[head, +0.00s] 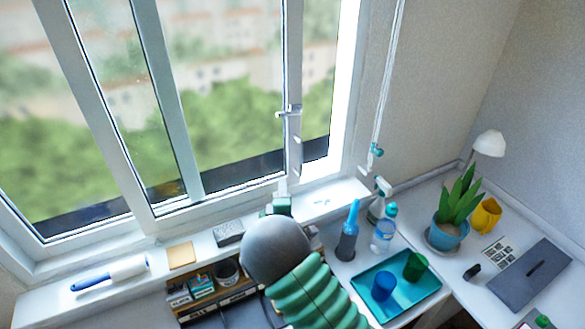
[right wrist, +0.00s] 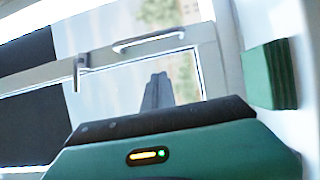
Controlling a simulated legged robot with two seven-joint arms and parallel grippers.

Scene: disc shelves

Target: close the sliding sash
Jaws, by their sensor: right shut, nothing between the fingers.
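The sliding sash (head: 291,70) is a pale frame with glass. A clear gap shows between its right upright and the right window jamb (head: 345,90). Its handle (head: 288,112) is on that upright and also shows in the right wrist view (right wrist: 150,39). My right gripper (head: 282,187) is low by the foot of this upright, mostly hidden behind my grey and green arm. In the right wrist view its dark fingers (right wrist: 158,90) are shut and empty, pointing toward the sash frame just below the handle in the picture. Contact cannot be told. My left gripper is not in view.
A green block (right wrist: 270,75) is on the white surface beside the gripper. The sill (head: 215,243) holds a white-and-blue roller (head: 115,272) and a grey block (head: 228,233).

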